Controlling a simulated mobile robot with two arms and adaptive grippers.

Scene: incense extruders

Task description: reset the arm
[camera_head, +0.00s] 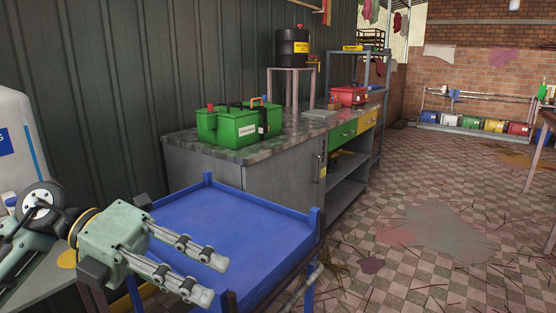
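My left gripper (211,280) is in the lower left, with its pale green body and two grey fingers pointing right. The fingers are apart and nothing shows between them, so it is open and empty. It is over the near left part of a blue tray-topped cart (258,222), hiding part of its surface. My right gripper is not in view.
Behind the cart is a workbench (245,172) with a green toolbox (240,127) and a red toolbox (349,95). A black drum (292,48) stands on a stand behind. The stained, tiled floor to the right has open room.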

